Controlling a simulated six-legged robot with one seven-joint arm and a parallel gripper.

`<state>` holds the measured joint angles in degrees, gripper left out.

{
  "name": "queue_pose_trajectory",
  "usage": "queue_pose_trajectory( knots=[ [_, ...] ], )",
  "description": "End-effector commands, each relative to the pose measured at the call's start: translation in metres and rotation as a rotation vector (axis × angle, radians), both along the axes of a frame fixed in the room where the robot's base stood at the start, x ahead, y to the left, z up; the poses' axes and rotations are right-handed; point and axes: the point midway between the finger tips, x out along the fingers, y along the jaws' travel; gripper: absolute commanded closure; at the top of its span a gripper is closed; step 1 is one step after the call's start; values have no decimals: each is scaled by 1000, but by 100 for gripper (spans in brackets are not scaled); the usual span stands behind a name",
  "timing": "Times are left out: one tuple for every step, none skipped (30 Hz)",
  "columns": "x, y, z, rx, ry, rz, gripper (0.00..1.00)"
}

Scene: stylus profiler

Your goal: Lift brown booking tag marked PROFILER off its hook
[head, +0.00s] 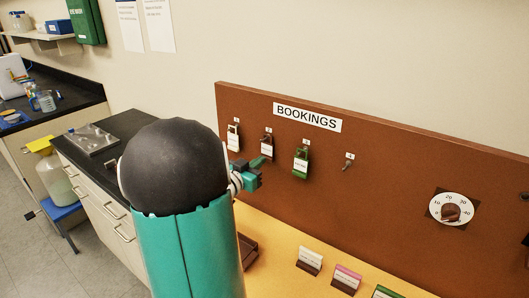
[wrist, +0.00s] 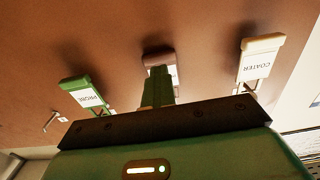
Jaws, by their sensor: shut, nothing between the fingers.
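The brown tag (head: 267,147) hangs on the second hook from the left of the brown bookings board, its pale label facing out. In the wrist view the brown tag (wrist: 160,57) is in the middle, and my fingers cover most of its label, so the word cannot be read. My gripper (head: 260,162) is shut and empty, just in front of and below the tag in the head view. In the wrist view my gripper's fingers (wrist: 159,84) overlap the tag; whether they touch it I cannot tell.
A cream COATER tag (wrist: 260,58) and a green PROBE tag (wrist: 84,92) hang on either side. An empty hook (head: 348,162) is to the right of the green tag. A dial (head: 451,208) is on the board. Small card holders (head: 310,260) stand on the yellow surface below.

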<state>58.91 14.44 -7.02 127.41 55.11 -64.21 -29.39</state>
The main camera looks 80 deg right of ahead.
Motion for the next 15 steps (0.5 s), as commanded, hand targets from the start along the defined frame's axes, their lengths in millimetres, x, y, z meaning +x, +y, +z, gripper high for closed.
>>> queue_pose_trajectory(
  knots=[
    [1, 1, 1, 0, 0, 1, 100],
    [1, 1, 1, 0, 0, 1, 100],
    [1, 2, 2, 0, 0, 0, 100],
    [1, 2, 2, 0, 0, 0, 100],
    [1, 2, 2, 0, 0, 0, 100],
    [1, 2, 2, 0, 0, 0, 100],
    [1, 2, 2, 0, 0, 0, 100],
    [1, 2, 2, 0, 0, 0, 100],
    [1, 2, 2, 0, 0, 0, 100],
    [1, 2, 2, 0, 0, 0, 100],
    [1, 2, 2, 0, -1, 0, 100],
    [1, 2, 2, 0, -1, 0, 100],
    [1, 3, 2, 0, -1, 0, 100],
    [2, 4, 2, -1, -1, 1, 100],
    [3, 6, 2, -1, -1, 1, 100]
  ],
)
